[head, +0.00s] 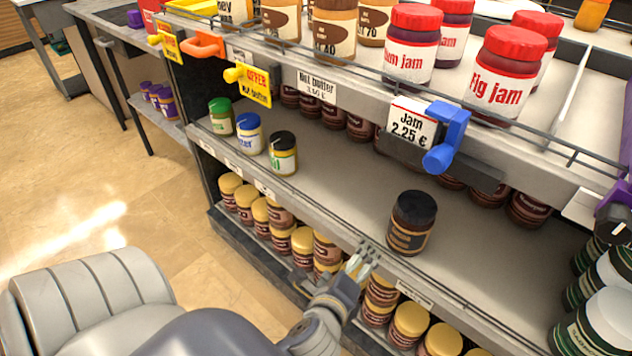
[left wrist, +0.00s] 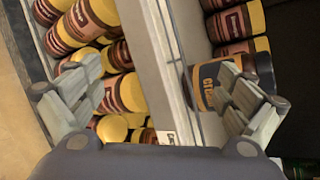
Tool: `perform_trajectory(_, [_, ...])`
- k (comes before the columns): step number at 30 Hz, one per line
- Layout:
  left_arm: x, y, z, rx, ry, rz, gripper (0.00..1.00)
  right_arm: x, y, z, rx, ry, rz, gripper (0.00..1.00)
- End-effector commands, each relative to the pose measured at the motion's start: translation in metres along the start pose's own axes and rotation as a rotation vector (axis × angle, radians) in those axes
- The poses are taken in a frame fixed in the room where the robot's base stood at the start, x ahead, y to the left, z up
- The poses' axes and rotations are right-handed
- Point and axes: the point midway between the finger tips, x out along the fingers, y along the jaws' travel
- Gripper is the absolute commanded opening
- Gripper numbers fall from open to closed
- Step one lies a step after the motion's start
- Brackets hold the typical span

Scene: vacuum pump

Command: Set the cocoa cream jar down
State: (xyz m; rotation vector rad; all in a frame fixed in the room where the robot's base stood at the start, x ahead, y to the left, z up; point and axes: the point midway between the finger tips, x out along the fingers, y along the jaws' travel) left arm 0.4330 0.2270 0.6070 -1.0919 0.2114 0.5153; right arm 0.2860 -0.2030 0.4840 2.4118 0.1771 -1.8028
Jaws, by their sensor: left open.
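The cocoa cream jar (head: 411,224), dark with a black lid and a dark label, stands upright on the middle shelf near its front edge. In the left wrist view the jar (left wrist: 204,84) is partly hidden behind the right-hand finger. My left gripper (head: 364,262) is in front of the shelf edge, to the left of the jar and nearer to me. The left wrist view shows its fingers (left wrist: 163,80) wide apart with nothing held between them. My right gripper is not in view.
Three small jars (head: 250,136) stand further left on the middle shelf (head: 335,183); bare shelf lies between them and the cocoa jar. Yellow-lidded jars (head: 303,246) fill the shelf below. The upper shelf carries jam jars (head: 497,70) and a blue clip (head: 447,135) on its edge.

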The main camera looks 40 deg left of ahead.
Motion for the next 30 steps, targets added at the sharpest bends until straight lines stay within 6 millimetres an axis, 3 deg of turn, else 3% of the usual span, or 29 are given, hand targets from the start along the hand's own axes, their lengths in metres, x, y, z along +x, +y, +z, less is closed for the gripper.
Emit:
perform_trajectory(6, [-0.012,0.079,-0.016,-0.665,0.043,0.343,0.96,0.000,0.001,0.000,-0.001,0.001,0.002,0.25])
perform_trajectory(13, [-0.049,0.138,-0.046,-1.242,-0.041,0.728,0.96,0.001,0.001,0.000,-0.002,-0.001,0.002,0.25])
perform_trajectory(19, [-0.077,0.159,-0.062,-1.489,-0.138,0.936,0.96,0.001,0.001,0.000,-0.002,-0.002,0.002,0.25])
perform_trajectory(30, [-0.083,0.162,-0.066,-1.538,-0.164,0.980,0.96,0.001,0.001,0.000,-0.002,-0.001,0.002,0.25])
